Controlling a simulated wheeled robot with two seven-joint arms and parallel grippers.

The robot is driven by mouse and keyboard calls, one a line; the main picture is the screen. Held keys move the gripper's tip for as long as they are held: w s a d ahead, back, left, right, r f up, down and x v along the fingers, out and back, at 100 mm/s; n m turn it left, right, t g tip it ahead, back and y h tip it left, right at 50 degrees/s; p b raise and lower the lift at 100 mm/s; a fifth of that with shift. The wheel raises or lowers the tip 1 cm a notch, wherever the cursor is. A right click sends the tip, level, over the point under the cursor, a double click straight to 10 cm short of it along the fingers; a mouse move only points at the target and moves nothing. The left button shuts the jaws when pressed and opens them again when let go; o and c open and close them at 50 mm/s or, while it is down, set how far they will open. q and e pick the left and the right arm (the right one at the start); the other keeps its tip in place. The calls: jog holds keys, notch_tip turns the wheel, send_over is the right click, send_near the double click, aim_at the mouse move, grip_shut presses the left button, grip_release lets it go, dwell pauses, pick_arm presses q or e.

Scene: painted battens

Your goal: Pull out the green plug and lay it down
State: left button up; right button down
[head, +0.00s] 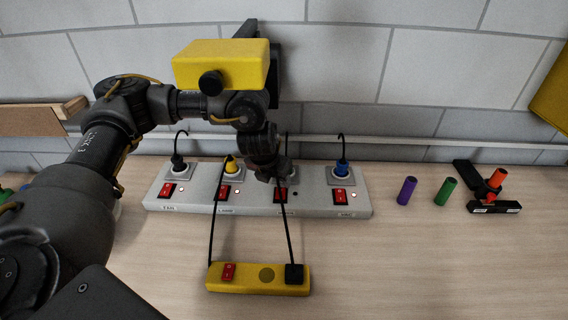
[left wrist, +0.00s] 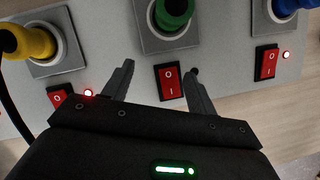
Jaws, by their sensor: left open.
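A light grey power strip (head: 330,206) lies on the table with a row of sockets, each with a red switch. The green plug (left wrist: 173,14) sits in its socket in the left wrist view, cut by the top edge. In the head view my gripper hides it. My left gripper (head: 266,174) is over that socket; its open, empty fingers (left wrist: 160,72) point toward the green plug, apart from it. The red switch (left wrist: 169,82) below the green plug shows between the fingers, and the small lamp beside it looks dark.
A yellow plug (head: 231,166) and a blue plug (head: 342,167) flank it; a black plug (head: 178,163) is farther left. A yellow strip (head: 250,279) lies in front. Purple (head: 407,190) and green (head: 446,191) cylinders stand right. The front right table is clear.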

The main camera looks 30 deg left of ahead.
pick_arm(q)
jog(key=w, duration=0.2)
jog(key=w+p, duration=0.1)
jog(key=shift+w+a+r, duration=0.15)
jog(key=shift+a+r, duration=0.1)
jog(key=shift+r, duration=0.1)
jog(key=w+p, duration=0.1)
jog(key=w, duration=0.3)
jog(key=shift+w+f, duration=0.15)
jog(key=shift+w, duration=0.1)
jog(key=shift+f+p, duration=0.3)
jog(key=shift+p, duration=0.15)
jog(key=shift+a+f, duration=0.1)
jog(key=shift+f, duration=0.15)
pick_arm(e)
jog(key=r, duration=0.3)
jog(key=shift+w+r, duration=0.3)
jog(key=shift+w, duration=0.1)
jog(key=shift+w, duration=0.1)
pick_arm(q)
jog(key=shift+w, duration=0.1)
jog(key=c, duration=1.1)
jog(key=shift+c, duration=0.2)
pick_arm(e)
jog(key=shift+w, duration=0.2)
